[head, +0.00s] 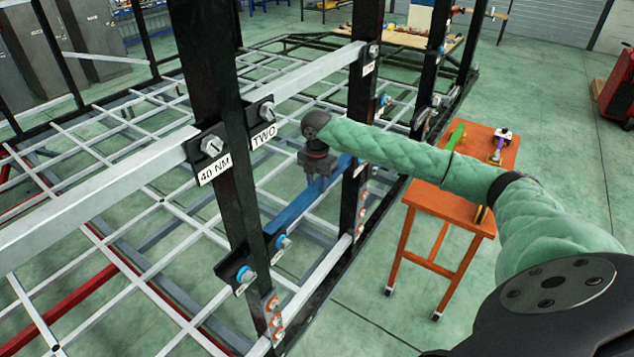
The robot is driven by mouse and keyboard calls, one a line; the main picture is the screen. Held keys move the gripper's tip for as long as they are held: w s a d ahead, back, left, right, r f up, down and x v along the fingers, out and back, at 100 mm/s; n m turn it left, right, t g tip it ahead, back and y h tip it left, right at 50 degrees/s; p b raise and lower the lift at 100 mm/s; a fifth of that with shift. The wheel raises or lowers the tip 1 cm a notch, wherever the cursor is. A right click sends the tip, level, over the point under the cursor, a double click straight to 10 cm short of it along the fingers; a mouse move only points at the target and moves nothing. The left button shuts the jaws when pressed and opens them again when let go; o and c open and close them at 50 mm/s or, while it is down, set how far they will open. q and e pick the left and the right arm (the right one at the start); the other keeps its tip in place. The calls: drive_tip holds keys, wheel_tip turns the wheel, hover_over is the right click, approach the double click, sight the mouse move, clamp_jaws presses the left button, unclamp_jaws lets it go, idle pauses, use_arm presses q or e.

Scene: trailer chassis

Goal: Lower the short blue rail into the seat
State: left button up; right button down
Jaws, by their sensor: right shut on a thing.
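The short blue rail (297,209) lies between two black upright posts, sloping up to the right in the head view. My right gripper (318,176) is shut on the rail near its middle, from above. The rail's near end is close to the bracket (281,243) on the near post (222,130). Its far end is close to the far post (357,140). I cannot tell whether either end touches its seat, as the posts and gripper hide parts of them. My left gripper is not in view.
Grey rails (95,196) with tags and bolts run along the posts above. An orange cart (458,205) with tools stands to the right. A white lattice floor (110,140) fills the chassis. Green floor (385,310) is clear at the front right.

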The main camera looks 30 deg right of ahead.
drive_tip(key=shift+f, duration=0.2)
idle(0.3)
drive_tip(key=c, duration=0.9)
unclamp_jaws()
drive_tip(key=shift+c, duration=0.2)
drive_tip(key=shift+f, duration=0.1)
